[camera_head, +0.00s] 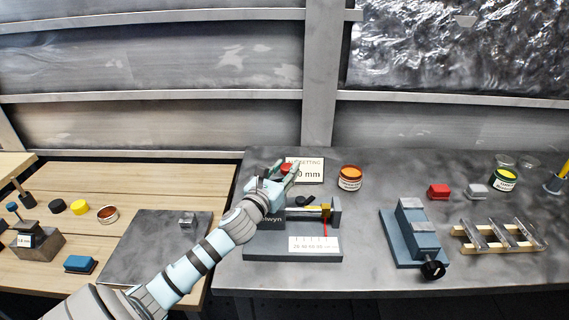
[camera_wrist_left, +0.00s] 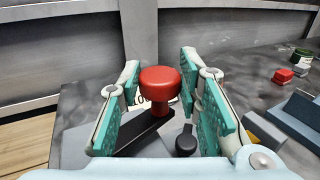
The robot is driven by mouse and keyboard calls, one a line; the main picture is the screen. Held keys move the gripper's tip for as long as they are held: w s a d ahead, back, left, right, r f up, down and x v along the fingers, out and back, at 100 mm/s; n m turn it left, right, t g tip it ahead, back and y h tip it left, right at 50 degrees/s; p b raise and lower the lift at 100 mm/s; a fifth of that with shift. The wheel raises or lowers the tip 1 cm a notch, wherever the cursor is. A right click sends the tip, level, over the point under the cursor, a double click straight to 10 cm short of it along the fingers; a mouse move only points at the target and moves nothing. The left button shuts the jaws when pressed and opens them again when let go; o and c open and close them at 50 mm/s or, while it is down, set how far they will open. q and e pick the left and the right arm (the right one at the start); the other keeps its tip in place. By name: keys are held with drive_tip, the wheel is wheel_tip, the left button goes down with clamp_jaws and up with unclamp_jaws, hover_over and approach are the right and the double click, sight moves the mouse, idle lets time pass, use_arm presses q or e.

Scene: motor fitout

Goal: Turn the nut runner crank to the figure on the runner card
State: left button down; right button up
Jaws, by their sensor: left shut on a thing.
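The nut runner (camera_head: 265,243) is a dark grey device on the metal bench, with a label partly hidden by my arm. A yellow slider (camera_head: 326,211) with a red pointer (camera_head: 326,231) stands over the right part of a white scale (camera_head: 313,245), whose figures are too small to read surely. The runner card (camera_head: 314,172) behind ends in "0 mm"; its first part is hidden. My left gripper (camera_head: 281,172) is shut on the red crank knob (camera_wrist_left: 160,84), which stands upright between its fingers above the dark crank arm (camera_wrist_left: 145,134). My right gripper is not in view.
A blue-grey vise (camera_head: 411,234), red block (camera_head: 438,191), grey block (camera_head: 476,191) and wooden rack (camera_head: 497,239) stand further right. A wooden table with a dark plate (camera_head: 150,251) lies left.

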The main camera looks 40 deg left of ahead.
use_arm(q)
drive_tip(key=c, duration=1.2)
unclamp_jaws()
drive_tip(key=shift+w, duration=0.1)
drive_tip(key=v, duration=1.2)
